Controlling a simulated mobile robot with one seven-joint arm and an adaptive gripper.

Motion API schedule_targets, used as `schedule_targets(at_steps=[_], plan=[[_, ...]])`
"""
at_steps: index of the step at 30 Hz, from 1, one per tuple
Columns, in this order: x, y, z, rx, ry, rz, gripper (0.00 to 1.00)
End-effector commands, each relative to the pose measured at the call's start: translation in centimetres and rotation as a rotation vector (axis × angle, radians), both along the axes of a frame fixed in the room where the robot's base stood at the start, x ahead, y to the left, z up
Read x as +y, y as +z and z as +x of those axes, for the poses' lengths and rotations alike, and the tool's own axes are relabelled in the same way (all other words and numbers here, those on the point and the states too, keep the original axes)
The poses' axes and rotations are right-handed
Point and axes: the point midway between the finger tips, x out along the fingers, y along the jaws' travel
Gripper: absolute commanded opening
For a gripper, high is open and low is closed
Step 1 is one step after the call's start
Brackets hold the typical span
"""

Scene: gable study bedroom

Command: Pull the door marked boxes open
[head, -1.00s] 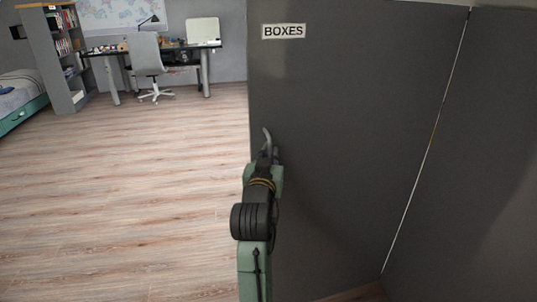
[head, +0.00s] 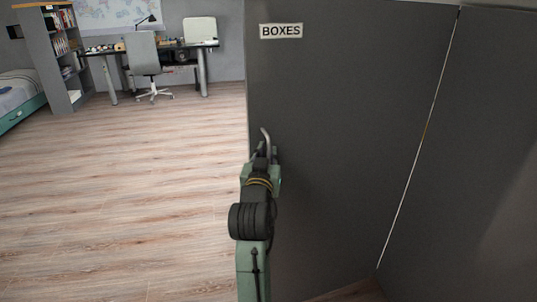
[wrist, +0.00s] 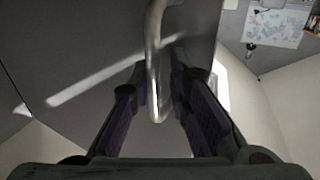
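The dark grey door (head: 340,120) bears a white sign reading BOXES (head: 281,31) near its upper left edge. It stands at an angle to the grey panel on its right, with a thin bright line along the joint. The metal handle (head: 266,138) is a curved bar at the door's left edge. In the wrist view the handle (wrist: 154,50) runs down between the two fingers. My gripper (wrist: 160,88) appears closed around the handle; the exact contact is partly dark. In the head view my gripper (head: 264,158) is at the handle, its fingers partly hidden.
Open wooden floor (head: 120,190) lies left of the door. At the back stand a desk (head: 100,53), a grey swivel chair (head: 145,55) and a bookshelf (head: 65,50). A bed (head: 18,95) is at the far left. The grey panel (head: 490,150) closes off the right side.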

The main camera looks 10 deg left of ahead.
Motion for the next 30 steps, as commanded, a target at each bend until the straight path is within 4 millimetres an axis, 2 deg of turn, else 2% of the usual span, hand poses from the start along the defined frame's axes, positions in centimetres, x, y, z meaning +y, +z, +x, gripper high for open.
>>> schedule_targets(at_steps=[5, 14, 17, 24, 30], plan=[[-0.1, 0.0, 0.0, 0.000, -0.003, -0.001, 0.29], [-0.2, 0.0, -0.1, 0.000, -0.005, -0.001, 0.29], [-0.2, 0.0, -1.0, -0.001, -0.005, -0.001, 0.29], [-0.3, 0.0, -5.1, -0.001, -0.003, -0.001, 0.29], [-0.4, 0.0, -7.2, 0.001, -0.003, -0.001, 0.29]])
